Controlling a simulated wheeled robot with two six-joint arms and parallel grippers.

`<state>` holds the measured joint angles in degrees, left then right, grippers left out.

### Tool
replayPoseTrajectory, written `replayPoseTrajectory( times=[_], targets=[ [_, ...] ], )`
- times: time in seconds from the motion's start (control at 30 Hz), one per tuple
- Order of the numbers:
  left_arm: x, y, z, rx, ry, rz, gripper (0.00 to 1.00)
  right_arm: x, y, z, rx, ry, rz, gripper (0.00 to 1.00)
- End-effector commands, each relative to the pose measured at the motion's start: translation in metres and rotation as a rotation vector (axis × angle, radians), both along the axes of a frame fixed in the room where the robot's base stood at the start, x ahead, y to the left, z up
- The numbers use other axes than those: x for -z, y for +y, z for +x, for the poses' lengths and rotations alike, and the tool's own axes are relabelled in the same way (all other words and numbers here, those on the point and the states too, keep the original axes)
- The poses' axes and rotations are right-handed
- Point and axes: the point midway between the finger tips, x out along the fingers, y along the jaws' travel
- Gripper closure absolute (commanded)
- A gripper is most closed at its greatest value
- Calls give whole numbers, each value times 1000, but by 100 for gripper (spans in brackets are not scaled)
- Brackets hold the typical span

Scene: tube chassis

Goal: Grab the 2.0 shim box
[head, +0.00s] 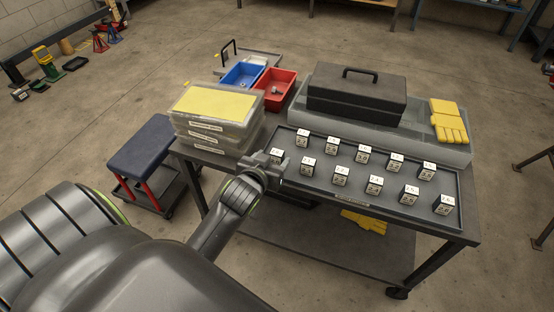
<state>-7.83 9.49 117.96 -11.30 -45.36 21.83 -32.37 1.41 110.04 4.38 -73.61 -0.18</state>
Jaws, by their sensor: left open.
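Several small white-and-black shim boxes stand in two rows on a dark tray (320,199) on top of the cart. Their labels are too small to read surely, so I cannot tell which one is the 2.0 shim box. Another front-row box (308,166) stands just to the right, and a back-row box (302,141) stands behind. My right gripper is out of view.
Stacked clear cases with a yellow top (218,103) stand left of the gripper. A black toolbox (357,98) on a grey case (318,120) and yellow gloves (449,121) lie behind the tray. Blue (242,75) and red (276,90) bins stand farther back.

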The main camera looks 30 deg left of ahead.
Motion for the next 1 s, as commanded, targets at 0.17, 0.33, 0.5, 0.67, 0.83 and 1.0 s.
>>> replayPoseTrajectory(
  times=[0.17, 0.33, 0.5, 0.67, 0.83, 1.0],
  targets=[
    [5, 2, 9, 0, -1, 0, 40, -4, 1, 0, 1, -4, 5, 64],
    [19, 4, 30, 0, -1, 1, 40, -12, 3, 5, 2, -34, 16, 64],
    [25, 8, 47, 1, -1, 1, 40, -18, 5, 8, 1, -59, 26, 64],
    [26, 9, 50, 1, 1, -1, 40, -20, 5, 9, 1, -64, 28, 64],
    [26, 9, 50, 1, 1, -1, 45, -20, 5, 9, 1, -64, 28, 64],
    [26, 9, 49, 1, 1, -1, 68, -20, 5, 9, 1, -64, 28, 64]
  ],
)
